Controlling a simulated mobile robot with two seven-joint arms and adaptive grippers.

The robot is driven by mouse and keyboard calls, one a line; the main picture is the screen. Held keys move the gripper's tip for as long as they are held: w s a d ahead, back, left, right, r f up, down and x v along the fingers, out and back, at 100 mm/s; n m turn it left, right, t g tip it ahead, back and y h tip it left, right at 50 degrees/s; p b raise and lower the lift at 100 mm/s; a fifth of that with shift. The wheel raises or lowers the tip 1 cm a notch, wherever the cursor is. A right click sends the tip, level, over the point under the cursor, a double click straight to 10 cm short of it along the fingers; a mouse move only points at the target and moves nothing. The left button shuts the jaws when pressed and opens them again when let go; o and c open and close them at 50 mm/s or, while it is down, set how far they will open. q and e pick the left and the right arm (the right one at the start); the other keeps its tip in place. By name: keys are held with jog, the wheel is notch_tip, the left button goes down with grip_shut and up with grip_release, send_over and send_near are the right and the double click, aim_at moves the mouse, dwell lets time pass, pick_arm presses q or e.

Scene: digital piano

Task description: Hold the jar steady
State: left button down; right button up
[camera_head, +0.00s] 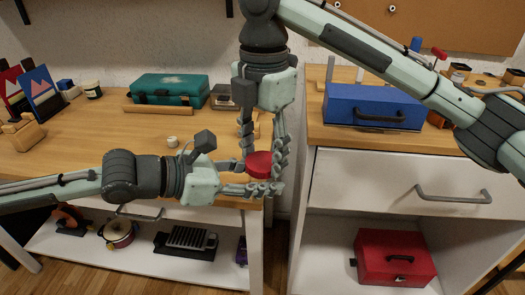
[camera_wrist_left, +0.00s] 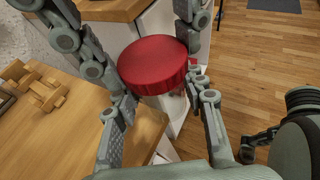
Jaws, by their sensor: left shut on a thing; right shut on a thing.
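The jar shows mainly as its round red lid (camera_head: 260,164), over the front edge of the wooden workbench. The lid is large in the left wrist view (camera_wrist_left: 152,66); only a small pale bit of the jar body shows under it, the rest is hidden. My left gripper (camera_head: 256,179) comes in level from the left, shut on the jar around its side, just below the lid. My right gripper (camera_head: 263,156) points straight down from above, its fingers shut on either side of the red lid. The lid looks about level.
The wooden workbench (camera_head: 75,158) has free room at its middle left. A green case (camera_head: 168,88) and a small white cup (camera_head: 172,141) stand behind. A blue toolbox (camera_head: 372,106) is on the right cabinet. A red toolbox (camera_head: 395,258) is on the lower shelf.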

pick_arm(q)
jog(key=shift+s+d+r, duration=0.1)
jog(key=shift+d+r, duration=0.05)
pick_arm(e)
jog(key=shift+a+r, duration=0.1)
jog(key=shift+r, duration=0.05)
dwell(0.5)
jog(key=shift+r, duration=0.95)
jog(key=shift+c, duration=0.2)
jog(key=shift+r, duration=2)
jog(key=shift+f, duration=0.1)
